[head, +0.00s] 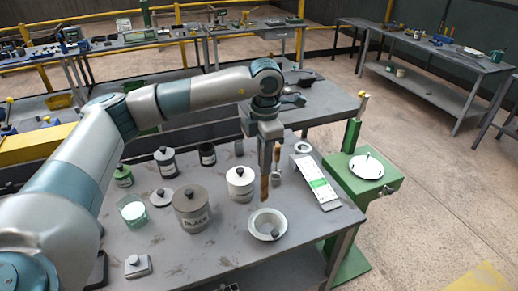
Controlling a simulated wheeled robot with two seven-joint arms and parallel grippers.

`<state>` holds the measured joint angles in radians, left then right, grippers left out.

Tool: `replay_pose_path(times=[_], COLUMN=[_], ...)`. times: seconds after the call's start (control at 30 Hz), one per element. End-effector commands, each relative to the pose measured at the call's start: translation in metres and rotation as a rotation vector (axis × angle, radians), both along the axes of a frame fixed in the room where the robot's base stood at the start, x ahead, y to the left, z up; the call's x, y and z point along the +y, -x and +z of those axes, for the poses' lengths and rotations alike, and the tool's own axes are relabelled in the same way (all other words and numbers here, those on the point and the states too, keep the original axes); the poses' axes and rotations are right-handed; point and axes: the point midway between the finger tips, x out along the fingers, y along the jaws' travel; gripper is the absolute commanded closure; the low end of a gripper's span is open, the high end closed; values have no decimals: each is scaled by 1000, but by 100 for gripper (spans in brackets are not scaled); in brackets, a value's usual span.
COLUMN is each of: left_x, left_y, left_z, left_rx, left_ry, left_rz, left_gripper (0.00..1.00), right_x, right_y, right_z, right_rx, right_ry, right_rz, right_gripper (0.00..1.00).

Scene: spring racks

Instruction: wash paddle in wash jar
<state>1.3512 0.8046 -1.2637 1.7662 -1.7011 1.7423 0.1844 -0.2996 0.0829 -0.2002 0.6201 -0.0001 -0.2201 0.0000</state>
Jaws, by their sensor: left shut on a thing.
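My left gripper (270,141) points down over the near table, to the right of the lidded jars. It is shut on the paddle (264,188), a narrow brown stick that hangs down over the back rim of a pale round bowl (281,224). I cannot tell whether the paddle touches the bowl. A second brown-handled tool (276,176) shows just right of it. A clear glass jar with pale contents (133,210), which may be the wash jar, stands to the left, apart from the gripper. My right gripper is not in view.
A grey jar marked BLACK (190,215), a white lidded jar (240,184) and several smaller jars stand between the glass jar and the gripper. A white panel with a green patch (318,184) lies at right. A green stand (365,185) adjoins the table.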

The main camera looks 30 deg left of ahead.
Motion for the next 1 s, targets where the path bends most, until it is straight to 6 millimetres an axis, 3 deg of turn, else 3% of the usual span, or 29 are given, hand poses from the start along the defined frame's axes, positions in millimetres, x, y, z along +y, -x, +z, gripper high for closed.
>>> replay_pose_path(times=[0.47,0.67,0.77,0.9,1.0], left_x=[-43,-58,-64,-72,-74], left_y=[62,93,110,132,141], left_z=[-21,-39,-55,-95,-119], left_rx=[5,9,10,9,9], left_ry=[-9,-10,-10,-9,-9], left_rz=[-1092,-1554,-1786,-2091,-2216], left_gripper=[100,100,100,100,100], right_x=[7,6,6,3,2], right_y=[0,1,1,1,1], right_z=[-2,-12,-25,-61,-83], right_rx=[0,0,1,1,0], right_ry=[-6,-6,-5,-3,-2], right_rz=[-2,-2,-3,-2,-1], right_gripper=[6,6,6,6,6])
